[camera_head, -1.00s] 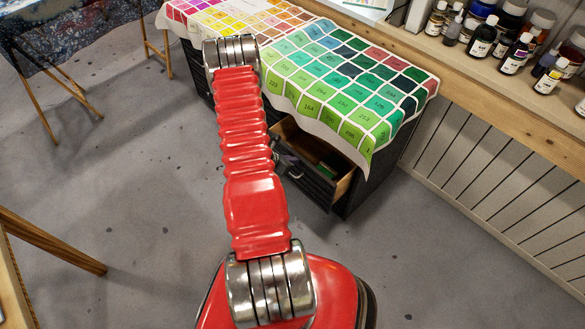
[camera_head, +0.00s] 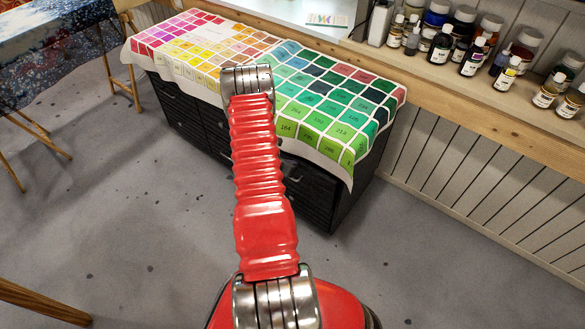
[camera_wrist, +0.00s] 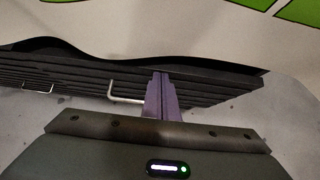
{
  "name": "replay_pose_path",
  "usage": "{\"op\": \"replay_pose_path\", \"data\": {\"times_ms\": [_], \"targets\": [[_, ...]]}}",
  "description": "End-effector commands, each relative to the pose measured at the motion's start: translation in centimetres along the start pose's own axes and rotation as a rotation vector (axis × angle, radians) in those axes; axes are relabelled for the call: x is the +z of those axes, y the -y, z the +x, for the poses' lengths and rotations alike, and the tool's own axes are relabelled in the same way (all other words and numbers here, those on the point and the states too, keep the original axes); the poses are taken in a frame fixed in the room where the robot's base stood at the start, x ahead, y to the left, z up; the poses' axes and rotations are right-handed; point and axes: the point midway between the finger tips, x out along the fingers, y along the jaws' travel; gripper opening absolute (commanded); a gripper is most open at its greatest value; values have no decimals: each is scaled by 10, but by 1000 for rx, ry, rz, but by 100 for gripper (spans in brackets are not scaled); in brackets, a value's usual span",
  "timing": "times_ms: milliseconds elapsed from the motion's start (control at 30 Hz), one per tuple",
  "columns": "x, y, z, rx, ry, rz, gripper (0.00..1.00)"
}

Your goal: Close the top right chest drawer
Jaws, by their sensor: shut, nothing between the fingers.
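The black chest (camera_head: 325,210) stands under a cloth of coloured squares in the head view. Its top right drawer (camera_head: 308,173), partly under the cloth's edge, shows no open gap and looks flush with the front. In the wrist view, my gripper (camera_wrist: 162,78) is shut and empty, its purple fingers together against or very close to the dark drawer front (camera_wrist: 205,88). A pale handle (camera_wrist: 124,98) is just left of the fingers. I cannot tell whether the fingertips touch the front. In the head view my gripper is hidden behind my red arm.
The colour-chart cloth (camera_head: 345,105) hangs over the chest's edge. A wooden shelf (camera_head: 440,90) with several paint bottles runs behind, at right. A blue-spattered table (camera_head: 50,45) stands at left. The grey floor before the chest is clear.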

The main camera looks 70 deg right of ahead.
Motion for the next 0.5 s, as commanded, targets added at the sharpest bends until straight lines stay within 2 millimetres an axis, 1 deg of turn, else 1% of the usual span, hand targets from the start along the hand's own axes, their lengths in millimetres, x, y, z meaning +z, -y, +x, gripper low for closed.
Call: {"op": "replay_pose_path", "data": {"times_ms": [367, 500], "targets": [[-1, -2, -2, 3, 0, -3, 0], [-7, -3, -7, 4, 0, -5, 0]]}}
